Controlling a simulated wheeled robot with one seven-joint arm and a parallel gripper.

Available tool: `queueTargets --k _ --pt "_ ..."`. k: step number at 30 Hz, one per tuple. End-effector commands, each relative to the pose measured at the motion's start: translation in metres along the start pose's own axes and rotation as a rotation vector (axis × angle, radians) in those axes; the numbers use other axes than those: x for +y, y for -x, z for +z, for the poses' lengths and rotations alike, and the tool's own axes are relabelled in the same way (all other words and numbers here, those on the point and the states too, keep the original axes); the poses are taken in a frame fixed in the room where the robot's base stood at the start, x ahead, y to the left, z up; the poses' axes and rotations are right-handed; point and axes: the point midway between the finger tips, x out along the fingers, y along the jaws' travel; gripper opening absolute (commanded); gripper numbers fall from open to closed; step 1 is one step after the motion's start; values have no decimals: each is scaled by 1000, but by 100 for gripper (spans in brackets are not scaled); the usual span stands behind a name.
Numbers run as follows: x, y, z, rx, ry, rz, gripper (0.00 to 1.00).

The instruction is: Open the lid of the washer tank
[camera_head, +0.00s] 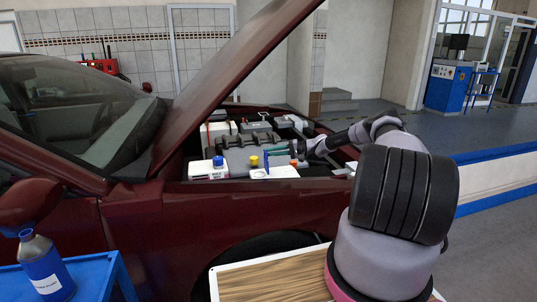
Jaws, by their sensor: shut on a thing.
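The washer tank (284,172) is a white container at the near edge of the open engine bay. A blue lid (267,164) stands upright on it, beside a pale ring that looks like the filler opening. My gripper (271,153) reaches in from the right, low over the tank. It is shut, and its tips meet the top of the blue lid, which appears to be what it holds. The fingertips are small and hard to make out.
A yellow cap (254,161) and a white bottle with a blue cap (208,169) sit left of the lid. The raised hood (235,65) slants above the bay. A blue bottle (46,270) stands on a blue cart (98,282). A wooden-topped table (270,283) is in front.

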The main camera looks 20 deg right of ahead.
Motion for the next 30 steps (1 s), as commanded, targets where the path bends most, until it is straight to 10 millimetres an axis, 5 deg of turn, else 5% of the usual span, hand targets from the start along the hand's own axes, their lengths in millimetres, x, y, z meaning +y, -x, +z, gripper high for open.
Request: queueTargets --k 22,23,24,30 --pt "17 8 1 -3 0 21 0" --pt "17 8 1 -3 0 21 24" --pt "17 8 1 -3 0 20 29" --pt "15 8 0 -3 0 18 29"
